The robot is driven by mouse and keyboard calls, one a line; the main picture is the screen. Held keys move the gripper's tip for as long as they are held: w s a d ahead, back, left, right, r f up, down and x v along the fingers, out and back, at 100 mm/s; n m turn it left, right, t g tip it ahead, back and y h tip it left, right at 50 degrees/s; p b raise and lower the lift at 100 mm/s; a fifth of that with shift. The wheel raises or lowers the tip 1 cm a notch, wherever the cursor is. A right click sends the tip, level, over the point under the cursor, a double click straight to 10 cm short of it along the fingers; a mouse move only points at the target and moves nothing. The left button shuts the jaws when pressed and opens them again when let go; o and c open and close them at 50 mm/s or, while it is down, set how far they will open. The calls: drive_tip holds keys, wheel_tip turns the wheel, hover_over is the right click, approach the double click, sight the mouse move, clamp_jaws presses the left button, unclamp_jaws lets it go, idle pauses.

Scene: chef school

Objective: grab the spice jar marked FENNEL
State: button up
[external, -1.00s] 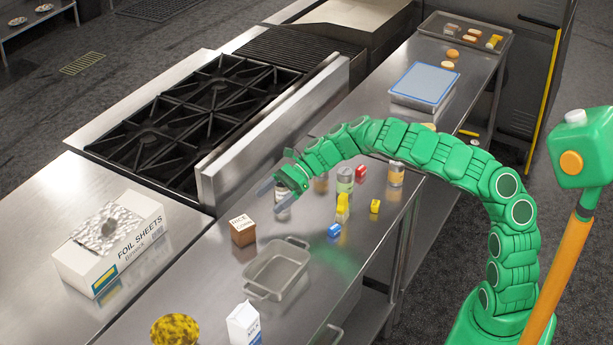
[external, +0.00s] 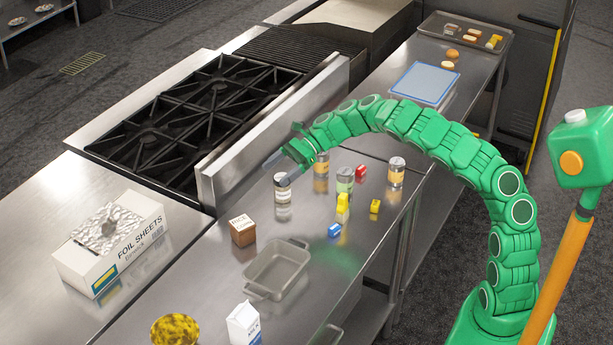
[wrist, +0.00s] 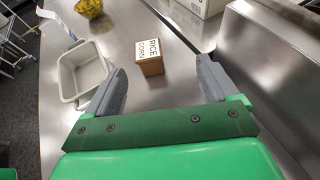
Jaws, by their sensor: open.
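Several spice jars stand upright on the steel counter in the external view: one with a dark and pale body (external: 282,190), one with an amber body (external: 321,172), a green-banded one (external: 344,181) and an orange-banded one (external: 396,173). Their labels are too small to read, so I cannot tell which is FENNEL. My gripper (external: 273,174) is open and empty. Its fingers are at the dark and pale jar's upper left, and one overlaps its top in the picture. In the wrist view my open gripper (wrist: 160,66) faces a brown box, with no jar visible.
The brown rice box (external: 243,232), a grey baking dish (external: 277,268) and a milk carton (external: 243,324) stand nearer the front. Yellow blocks (external: 343,203), a blue block (external: 334,231) and a red block (external: 361,171) lie among the jars. The stove's raised steel edge (external: 270,130) borders the counter.

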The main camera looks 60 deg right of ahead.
drive_tip(key=d+m+t, duration=0.1)
drive_tip(key=d, duration=1)
approach(275, 187)
drive_tip(key=shift+w+a+f+h, duration=0.25)
drive_tip(key=shift+a+f+h, duration=0.05)
drive_tip(key=shift+a, duration=0.25)
drive_tip(key=shift+x, duration=3.85)
drive_tip(key=shift+w, duration=0.1)
drive_tip(key=shift+c, duration=0.3)
drive_tip(key=c, duration=1)
drive_tip(key=shift+r, duration=0.15)
drive_tip(key=shift+c, duration=0.3)
